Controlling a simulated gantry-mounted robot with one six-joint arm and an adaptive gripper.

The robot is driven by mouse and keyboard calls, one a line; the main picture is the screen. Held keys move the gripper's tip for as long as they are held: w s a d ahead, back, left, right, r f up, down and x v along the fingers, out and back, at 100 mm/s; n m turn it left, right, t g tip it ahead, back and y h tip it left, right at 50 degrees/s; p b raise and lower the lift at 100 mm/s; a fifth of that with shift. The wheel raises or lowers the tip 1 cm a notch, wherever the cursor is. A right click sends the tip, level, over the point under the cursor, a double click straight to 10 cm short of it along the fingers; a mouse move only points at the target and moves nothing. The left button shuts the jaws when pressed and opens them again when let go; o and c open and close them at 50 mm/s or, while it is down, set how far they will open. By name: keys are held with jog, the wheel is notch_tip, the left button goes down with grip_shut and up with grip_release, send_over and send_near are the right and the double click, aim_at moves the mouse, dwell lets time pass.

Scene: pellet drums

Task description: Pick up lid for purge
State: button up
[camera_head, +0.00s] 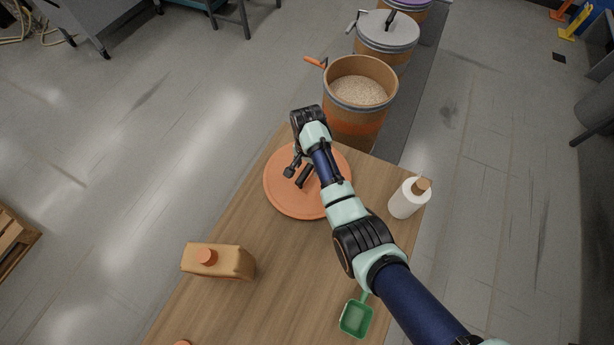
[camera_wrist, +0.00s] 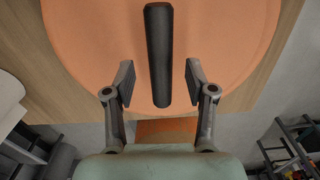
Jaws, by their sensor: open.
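An orange round lid (camera_head: 284,207) lies flat on the wooden table, near its far end. A black bar handle (camera_head: 305,177) stands on top of it; in the wrist view the handle (camera_wrist: 158,55) runs up the middle of the lid (camera_wrist: 217,48). My gripper (camera_wrist: 158,82) is open, with one finger on each side of the handle's near part and gaps between fingers and handle. In the head view my gripper (camera_head: 296,172) is over the lid, partly hidden by my arm. I cannot tell its exact height above the lid.
An open drum (camera_head: 352,122) of pale pellets stands past the table's far end, with lidded drums behind it. On the table (camera_head: 226,308) are a tan jug (camera_head: 225,262), a white bottle (camera_head: 404,202) and a green scoop (camera_head: 355,318).

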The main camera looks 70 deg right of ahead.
notch_tip(320, 180, down, 2)
jog(key=shift+f, duration=0.25)
grip_shut()
